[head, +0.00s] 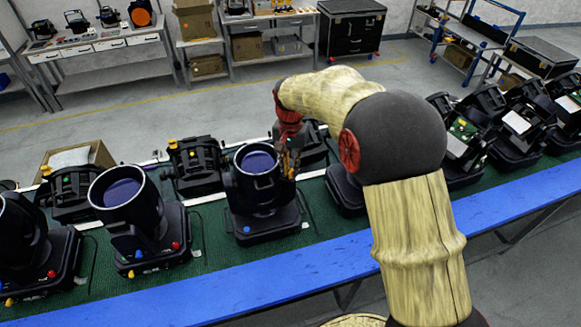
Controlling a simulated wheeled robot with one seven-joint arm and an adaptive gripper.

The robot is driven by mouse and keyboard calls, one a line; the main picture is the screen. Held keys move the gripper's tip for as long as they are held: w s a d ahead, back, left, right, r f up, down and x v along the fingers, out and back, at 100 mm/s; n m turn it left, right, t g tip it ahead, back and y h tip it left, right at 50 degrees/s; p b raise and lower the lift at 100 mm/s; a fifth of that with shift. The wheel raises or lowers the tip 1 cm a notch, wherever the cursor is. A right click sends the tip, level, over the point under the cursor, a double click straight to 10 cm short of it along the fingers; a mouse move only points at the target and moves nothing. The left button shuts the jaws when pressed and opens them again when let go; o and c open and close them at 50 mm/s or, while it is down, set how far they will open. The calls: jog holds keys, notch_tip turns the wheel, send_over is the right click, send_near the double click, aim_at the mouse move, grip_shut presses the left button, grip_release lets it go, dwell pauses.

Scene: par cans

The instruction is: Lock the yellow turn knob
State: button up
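My gripper (289,160) reaches down at the right side of a black par can (257,195) with a round, dark blue lens. Its fingers are small and dark against the can's yoke, so I cannot tell if they are open or shut, or whether they touch anything. A yellow turn knob at that side is not clearly visible; the gripper may hide it. Other yellow knobs show on neighbouring cans: one on the can behind left (172,143), one at the front of the left can (131,274).
The par cans stand in rows on a green conveyor belt (208,235) with a blue front rail (310,268). Another lens can (126,200) stands to the left. Black fixtures (465,145) crowd the right. A cardboard box (80,158) sits behind the belt.

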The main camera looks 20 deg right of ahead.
jog(key=shift+c, duration=0.2)
grip_shut()
